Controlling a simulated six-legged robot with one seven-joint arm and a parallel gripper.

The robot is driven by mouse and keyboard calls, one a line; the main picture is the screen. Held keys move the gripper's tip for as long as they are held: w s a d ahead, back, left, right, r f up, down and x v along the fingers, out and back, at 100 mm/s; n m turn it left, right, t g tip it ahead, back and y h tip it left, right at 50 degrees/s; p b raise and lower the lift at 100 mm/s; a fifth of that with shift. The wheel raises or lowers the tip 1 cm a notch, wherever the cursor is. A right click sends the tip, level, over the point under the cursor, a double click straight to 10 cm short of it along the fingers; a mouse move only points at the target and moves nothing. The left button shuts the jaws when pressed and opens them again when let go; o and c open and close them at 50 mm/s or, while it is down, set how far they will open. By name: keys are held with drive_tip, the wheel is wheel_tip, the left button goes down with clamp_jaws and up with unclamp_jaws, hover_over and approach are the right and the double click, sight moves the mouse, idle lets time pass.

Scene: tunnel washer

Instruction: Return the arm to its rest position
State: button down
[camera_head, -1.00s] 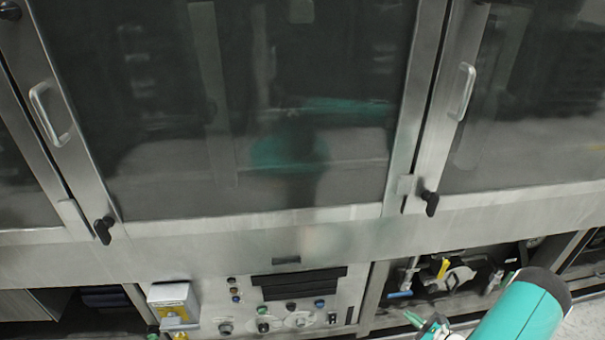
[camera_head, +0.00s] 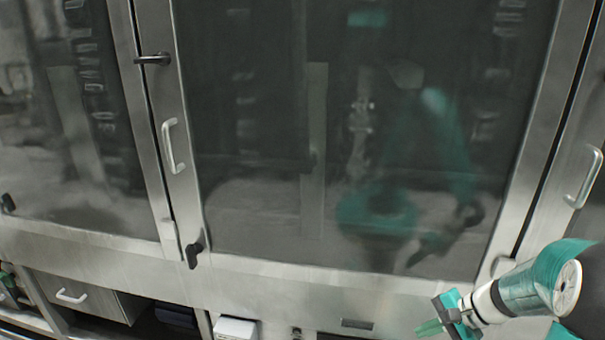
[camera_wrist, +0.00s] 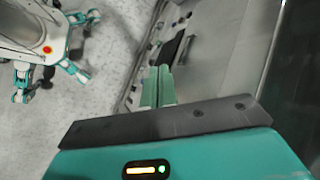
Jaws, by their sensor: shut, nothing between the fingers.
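My gripper (camera_head: 432,328) shows at the lower right in the head view, at the end of my teal and white arm. It is in front of the washer's lower edge and holds nothing. In the wrist view its two green fingers (camera_wrist: 158,87) are together and empty, pointing toward the washer's lower control panel. The arm is bent, with a teal link at the right edge of the head view. The fingers look clear of the washer.
The washer's large glass door (camera_head: 350,130) fills the head view and reflects my body. Door handles (camera_head: 170,146) and a black latch (camera_head: 193,254) stick out. A drawer (camera_head: 75,294) sits at lower left. A white and teal legged machine (camera_wrist: 45,45) stands on grey floor in the wrist view.

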drive_tip(key=s+a+r+n+t+h, duration=0.2)
drive_tip(key=s+a+r+n+h, duration=0.5)
drive_tip(key=s+a+r+n, duration=0.4)
drive_tip(key=s+a+r, duration=0.2)
drive_tip(key=s+r, duration=0.2)
drive_tip(key=r, duration=0.1)
drive_tip(key=shift+s+a+r+n, duration=0.2)
drive_tip(key=shift+r+n, duration=0.1)
drive_tip(key=shift+r, duration=0.1)
drive_tip(key=shift+d, duration=0.15)
